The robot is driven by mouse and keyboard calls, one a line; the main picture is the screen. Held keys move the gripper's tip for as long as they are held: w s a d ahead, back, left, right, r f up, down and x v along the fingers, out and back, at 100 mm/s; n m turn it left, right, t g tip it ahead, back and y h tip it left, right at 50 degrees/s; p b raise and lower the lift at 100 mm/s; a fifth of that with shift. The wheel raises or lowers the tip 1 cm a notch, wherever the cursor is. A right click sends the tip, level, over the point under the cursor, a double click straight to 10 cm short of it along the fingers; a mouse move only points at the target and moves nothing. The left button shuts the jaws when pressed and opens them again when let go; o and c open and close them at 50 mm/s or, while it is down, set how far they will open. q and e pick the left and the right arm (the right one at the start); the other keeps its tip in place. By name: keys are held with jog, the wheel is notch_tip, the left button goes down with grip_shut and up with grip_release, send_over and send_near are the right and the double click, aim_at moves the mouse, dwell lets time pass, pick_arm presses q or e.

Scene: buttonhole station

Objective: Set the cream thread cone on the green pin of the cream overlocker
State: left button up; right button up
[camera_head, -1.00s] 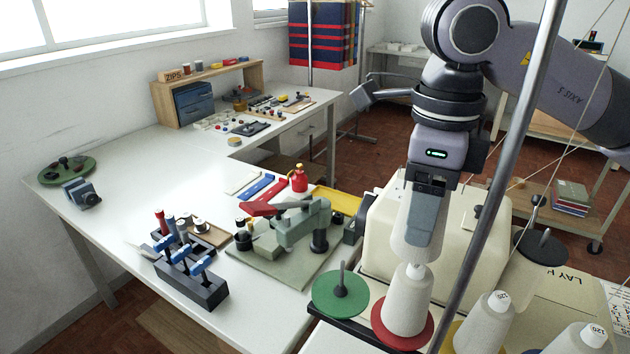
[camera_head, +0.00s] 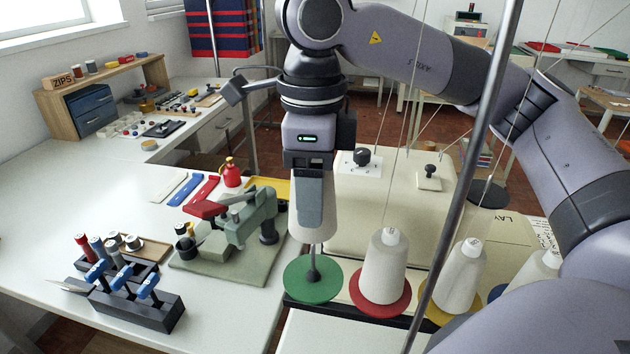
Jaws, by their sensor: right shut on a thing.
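My right gripper (camera_head: 312,222) is shut on the cream thread cone (camera_head: 297,224), which hangs upright below it, partly hidden by the near finger. The green pin (camera_head: 313,266) stands on its green disc (camera_head: 297,290) at the left end of the thread stand. In the head view the cone's lower end is right above the pin's tip. The pin's shaft and disc still show below the cone; I cannot tell whether the tip is inside it. The cream overlocker (camera_head: 400,215) is behind. My left gripper is out of view.
A cone stands on the red disc (camera_head: 370,300) just to the right, with another cone (camera_head: 462,276) beyond it. A grey metal pole (camera_head: 468,170) crosses in front.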

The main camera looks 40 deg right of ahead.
jog(key=shift+f+b, duration=1.75)
jog(key=shift+f, duration=1.1)
notch_tip(320, 180, down, 3)
jog(key=b, duration=0.2)
jog(key=shift+r+b, duration=0.2)
jog(key=shift+b, duration=0.1)
jog(key=shift+f, duration=0.3)
jog(key=shift+f+b, duration=0.2)
jog(key=shift+b, duration=0.25)
jog(key=o, duration=1.2)
